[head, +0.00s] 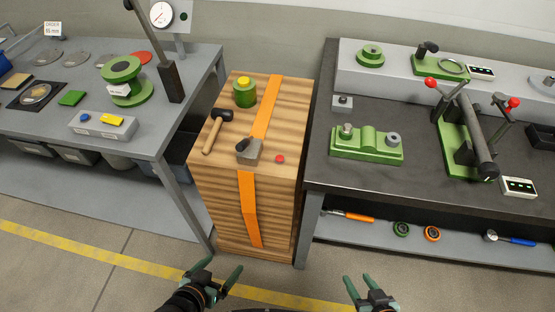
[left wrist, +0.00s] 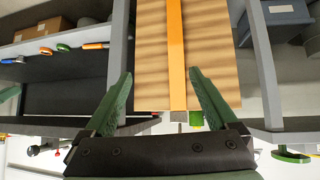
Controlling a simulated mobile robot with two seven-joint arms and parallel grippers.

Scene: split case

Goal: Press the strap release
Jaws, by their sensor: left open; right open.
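A wooden case (head: 219,177) stands between two benches, with an orange strap (head: 247,205) over its top and down its front. A grey metal buckle (head: 249,150) sits on the strap on top. A small red button (head: 280,158) lies right of the buckle. My left gripper (head: 218,276) is open and empty in front of the case, low in the head view. My right gripper (head: 358,280) is open and empty, to the right of it. The left wrist view shows my open left fingers (left wrist: 160,75) framing the case's front (left wrist: 218,60) and the strap (left wrist: 176,50).
The floor in front is clear.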

